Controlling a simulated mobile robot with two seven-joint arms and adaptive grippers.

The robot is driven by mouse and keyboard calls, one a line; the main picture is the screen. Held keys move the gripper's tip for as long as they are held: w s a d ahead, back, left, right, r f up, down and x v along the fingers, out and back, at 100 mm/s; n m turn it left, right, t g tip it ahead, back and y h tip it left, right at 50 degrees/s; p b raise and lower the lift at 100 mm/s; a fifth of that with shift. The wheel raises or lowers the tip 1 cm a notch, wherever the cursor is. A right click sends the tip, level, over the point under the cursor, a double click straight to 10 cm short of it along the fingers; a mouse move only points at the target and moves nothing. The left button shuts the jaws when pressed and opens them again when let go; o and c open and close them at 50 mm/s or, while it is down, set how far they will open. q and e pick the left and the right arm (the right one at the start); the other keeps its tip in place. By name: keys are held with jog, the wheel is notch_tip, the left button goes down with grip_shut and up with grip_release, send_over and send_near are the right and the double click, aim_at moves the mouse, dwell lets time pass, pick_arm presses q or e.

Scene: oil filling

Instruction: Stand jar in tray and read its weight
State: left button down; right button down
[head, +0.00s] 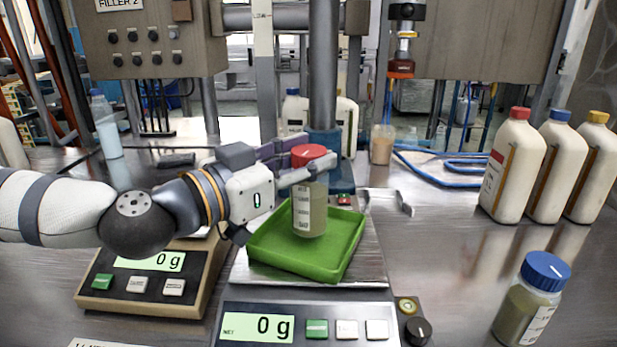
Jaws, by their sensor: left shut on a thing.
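A clear jar with a red lid (311,208) and pale contents is upright over the green tray (350,262). My left gripper (308,168) is shut on the jar near its lid, coming in from the left. I cannot tell whether the jar's base touches the tray floor. The tray sits on the metal pan of the front scale (375,272). That scale's display (258,327) reads 0 g. My right gripper is not in view.
A second scale (140,285) at left also reads 0 g. A blue-lidded jar (528,303) stands at front right. Several white bottles (508,170) stand at back right, near a blue hose (440,172). A metal column (323,80) rises behind the tray. The right middle bench is clear.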

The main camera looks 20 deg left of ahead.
pick_arm(q)
notch_tip(320, 180, down, 3)
jog(key=shift+r, duration=0.15)
jog(key=shift+d+r, duration=0.1)
jog(key=shift+r, duration=0.25)
jog(key=c, duration=1.4)
grip_release()
jog(key=shift+f, duration=0.2)
jog(key=shift+c, duration=0.2)
jog(key=o, duration=0.4)
jog(key=shift+o, duration=0.2)
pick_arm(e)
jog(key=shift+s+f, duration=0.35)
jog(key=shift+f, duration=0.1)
